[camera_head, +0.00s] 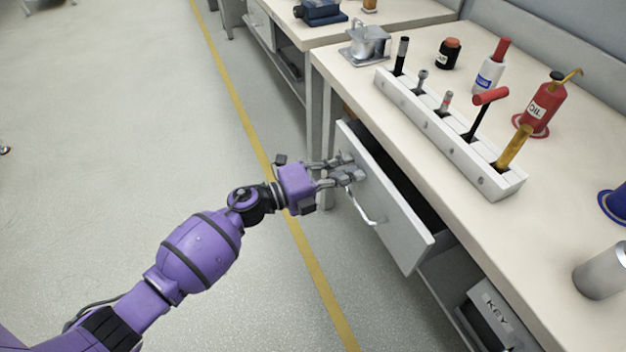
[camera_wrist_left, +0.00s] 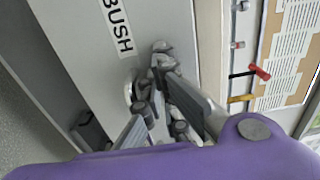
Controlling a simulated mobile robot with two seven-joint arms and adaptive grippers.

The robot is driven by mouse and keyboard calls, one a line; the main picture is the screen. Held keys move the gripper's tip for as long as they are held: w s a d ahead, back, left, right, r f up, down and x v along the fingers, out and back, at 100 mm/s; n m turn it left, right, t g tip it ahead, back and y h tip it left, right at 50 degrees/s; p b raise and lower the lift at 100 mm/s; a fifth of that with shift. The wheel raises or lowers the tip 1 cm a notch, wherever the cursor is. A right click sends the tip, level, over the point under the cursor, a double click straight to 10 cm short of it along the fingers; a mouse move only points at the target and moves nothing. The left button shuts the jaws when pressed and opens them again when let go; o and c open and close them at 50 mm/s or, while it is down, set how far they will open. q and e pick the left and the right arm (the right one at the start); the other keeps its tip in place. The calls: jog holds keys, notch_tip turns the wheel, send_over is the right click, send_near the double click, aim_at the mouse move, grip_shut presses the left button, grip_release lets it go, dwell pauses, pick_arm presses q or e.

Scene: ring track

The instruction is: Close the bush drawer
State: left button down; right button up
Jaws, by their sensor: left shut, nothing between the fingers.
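The bush drawer (camera_head: 400,222) is a light grey drawer that stands pulled out from under the workbench, with a dark gap behind its front. Its front fills much of the left wrist view (camera_wrist_left: 85,45), where the label "BUSH" (camera_wrist_left: 118,28) is readable. A metal bar handle (camera_head: 368,213) sticks out from the front. My left gripper (camera_head: 350,172), on the purple arm, is shut and empty. Its fingertips are at the drawer front, beside the far end of the handle; I cannot tell whether they touch. My right gripper is not in view.
The workbench (camera_head: 335,75) carries a white tool rack (camera_head: 440,130), a red oil can (camera_head: 543,105) and bottles. Open floor (camera_head: 120,100) with a yellow line lies to the left.

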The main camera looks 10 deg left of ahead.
pick_arm(q)
jog(key=x, duration=0.4)
jog(key=shift+w+d, duration=0.2)
jog(key=shift+d, duration=0.05)
jog(key=shift+w+d, duration=0.25)
jog(key=shift+d, duration=0.15)
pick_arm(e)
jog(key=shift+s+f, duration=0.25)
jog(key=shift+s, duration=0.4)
pick_arm(q)
jog(key=shift+r, duration=0.1)
jog(key=shift+a, duration=0.2)
jog(key=v, duration=1.3)
jog(key=shift+s+a, duration=0.25)
jog(key=shift+s, duration=0.1)
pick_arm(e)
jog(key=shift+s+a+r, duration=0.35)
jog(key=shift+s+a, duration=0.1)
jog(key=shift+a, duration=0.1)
